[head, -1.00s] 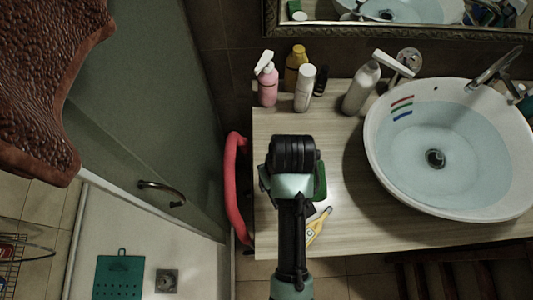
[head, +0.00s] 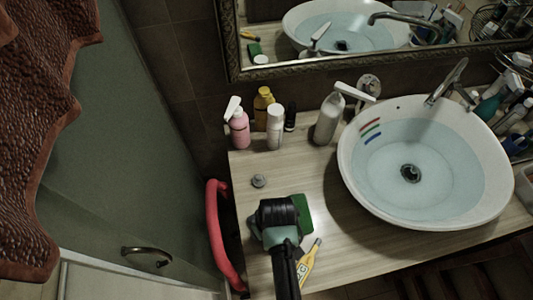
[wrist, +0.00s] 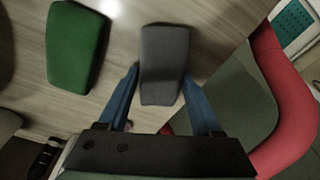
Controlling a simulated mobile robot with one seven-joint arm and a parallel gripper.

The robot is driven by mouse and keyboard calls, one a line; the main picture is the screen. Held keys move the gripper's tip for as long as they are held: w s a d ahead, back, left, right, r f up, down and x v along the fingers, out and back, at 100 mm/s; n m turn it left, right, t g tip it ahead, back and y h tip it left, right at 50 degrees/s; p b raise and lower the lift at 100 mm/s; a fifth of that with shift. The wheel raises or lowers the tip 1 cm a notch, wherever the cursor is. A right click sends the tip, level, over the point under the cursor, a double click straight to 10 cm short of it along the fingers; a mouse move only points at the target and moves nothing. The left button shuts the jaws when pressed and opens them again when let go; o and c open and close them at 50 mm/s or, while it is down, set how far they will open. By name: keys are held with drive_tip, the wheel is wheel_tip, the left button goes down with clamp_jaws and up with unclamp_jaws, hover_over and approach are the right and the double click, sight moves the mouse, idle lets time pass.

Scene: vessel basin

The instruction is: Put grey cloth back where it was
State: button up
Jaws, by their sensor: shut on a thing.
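The grey cloth (wrist: 165,62) is a dark, folded pad between the blue fingers of my gripper (wrist: 161,84) in the wrist view. My gripper is shut on it. In the head view my gripper (head: 278,216) is over the front left part of the counter, and its black wrist hides the cloth. I cannot tell whether the cloth touches the counter. A green cloth or sponge (wrist: 76,46) lies on the counter beside it, apart from it. The green one also shows right of my gripper in the head view (head: 303,214).
The wooden counter (head: 330,225) holds a water-filled basin (head: 350,185) at right and several bottles at the back. A small metal plug (head: 259,181) lies behind my gripper, a yellow thermometer (head: 310,262) in front. A red curved rail (head: 218,235) runs along the left edge.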

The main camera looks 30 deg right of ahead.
drive_tip(key=shift+f, duration=0.15)
drive_tip(key=o, duration=1.2)
drive_tip(key=r, duration=0.4)
drive_tip(key=s+r, duration=0.1)
drive_tip(key=r, duration=0.7)
drive_tip(key=shift+s+d+r, duration=0.1)
drive_tip(key=shift+s+r, duration=0.05)
drive_tip(key=shift+s, duration=0.2)
